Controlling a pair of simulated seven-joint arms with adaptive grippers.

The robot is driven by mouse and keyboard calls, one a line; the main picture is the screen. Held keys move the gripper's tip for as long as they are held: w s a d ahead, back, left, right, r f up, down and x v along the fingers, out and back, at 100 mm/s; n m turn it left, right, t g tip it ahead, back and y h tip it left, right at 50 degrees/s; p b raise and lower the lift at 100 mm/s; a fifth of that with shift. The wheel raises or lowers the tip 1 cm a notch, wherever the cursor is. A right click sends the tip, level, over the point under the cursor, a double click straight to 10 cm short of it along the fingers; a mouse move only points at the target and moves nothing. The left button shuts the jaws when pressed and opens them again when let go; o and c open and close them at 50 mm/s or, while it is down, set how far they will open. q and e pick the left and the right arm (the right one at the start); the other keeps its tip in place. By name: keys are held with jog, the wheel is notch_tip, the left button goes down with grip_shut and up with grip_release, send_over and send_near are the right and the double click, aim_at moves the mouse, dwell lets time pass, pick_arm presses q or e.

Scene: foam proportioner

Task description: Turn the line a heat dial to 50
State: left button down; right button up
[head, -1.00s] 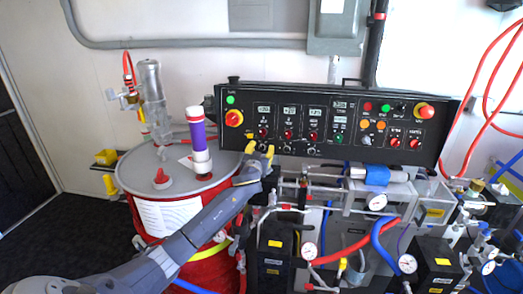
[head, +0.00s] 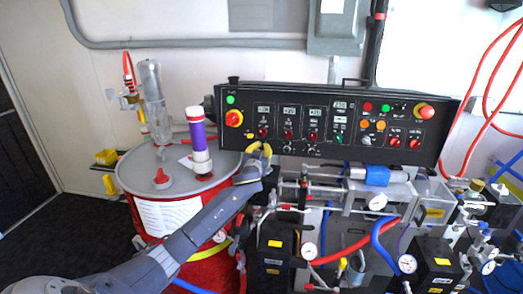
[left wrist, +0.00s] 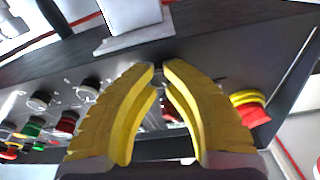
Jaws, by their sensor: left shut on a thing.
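The black control panel (head: 350,125) stands upright behind the machine, with columns of displays, red knobs and small dials. My left gripper (head: 260,146) is at the panel's lower left, below the leftmost display (head: 263,107) and red knob (head: 263,133). Its yellow fingers also show in the left wrist view (left wrist: 160,78), with tips close together at the panel face. They are shut on the line a heat dial, which they hide almost wholly; its setting cannot be read. Two similar dials show beside the fingers in the left wrist view (left wrist: 88,90). My right gripper is out of view.
A yellow-and-red rotary switch (head: 234,118) sits just left of the held dial. A red drum (head: 190,240) with a white-and-purple cylinder (head: 197,140) on its lid stands left. Pipes, gauges (head: 377,201) and hoses (head: 385,245) crowd the space below the panel.

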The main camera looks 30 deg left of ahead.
pick_arm(q)
jog(key=shift+f+m, duration=0.1)
jog(key=shift+m, duration=0.2)
jog(key=m, duration=0.3)
jog(key=m+h, duration=0.1)
jog(key=m, duration=0.2)
jog(key=shift+a+h, duration=0.1)
jog(key=shift+h, duration=0.2)
jog(key=m+h, duration=0.1)
jog(key=m, duration=0.5)
jog(key=shift+m+g, duration=0.3)
jog(key=shift+m, duration=0.1)
jog(key=c, duration=1.2)
grip_release()
jog(key=shift+n, duration=0.3)
